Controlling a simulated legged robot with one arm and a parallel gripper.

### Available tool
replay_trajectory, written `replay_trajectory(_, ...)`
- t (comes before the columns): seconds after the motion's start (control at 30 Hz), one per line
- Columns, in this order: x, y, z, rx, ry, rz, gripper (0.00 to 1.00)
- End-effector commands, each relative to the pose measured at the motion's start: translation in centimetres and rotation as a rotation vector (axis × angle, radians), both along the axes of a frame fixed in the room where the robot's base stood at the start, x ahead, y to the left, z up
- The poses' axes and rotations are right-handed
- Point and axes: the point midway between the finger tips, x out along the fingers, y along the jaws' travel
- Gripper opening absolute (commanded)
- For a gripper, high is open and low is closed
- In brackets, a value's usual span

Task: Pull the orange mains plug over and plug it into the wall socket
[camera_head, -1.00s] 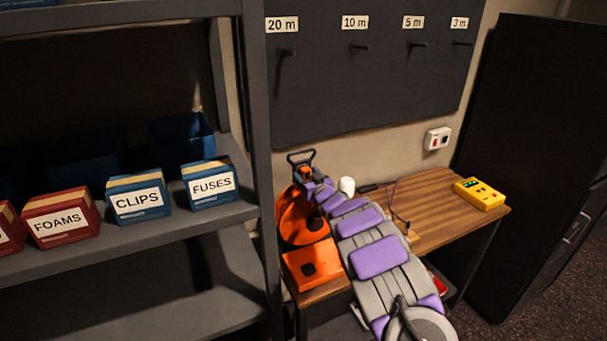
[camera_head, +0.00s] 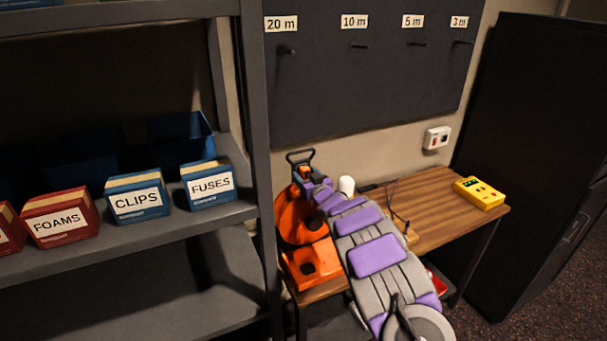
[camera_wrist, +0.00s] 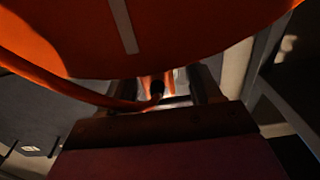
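The orange cable reel (camera_head: 297,218) stands at the left end of the wooden desk, with a dark handle on top and an orange base in front. The reel's disc (camera_wrist: 170,40) fills the top of the wrist view. An orange cable (camera_wrist: 75,90) runs from the left to a dark-collared end between the fingers; I cannot tell whether this is the plug. The fingers do not visibly close on it.
A yellow device (camera_head: 479,193) sits on the right part of the desk (camera_head: 440,215). A tall dark cabinet (camera_head: 520,150) stands to the right. Shelves with labelled boxes (camera_head: 138,196) are at the left. A hook board (camera_head: 370,70) hangs above the desk.

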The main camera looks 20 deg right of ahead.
Motion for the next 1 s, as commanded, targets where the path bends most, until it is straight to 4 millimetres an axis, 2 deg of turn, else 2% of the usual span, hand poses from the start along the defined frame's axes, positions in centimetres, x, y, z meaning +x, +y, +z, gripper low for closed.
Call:
replay_trajectory(0.07,0.0,-0.01,0.02,0.0,0.0,0.0,0.56)
replay_trajectory(0.63,0.0,0.06,0.05,-0.001,0.0,0.0,0.01)
replay_trajectory(1.0,-0.33,0.01,0.05,0.0,0.0,0.0,0.0)
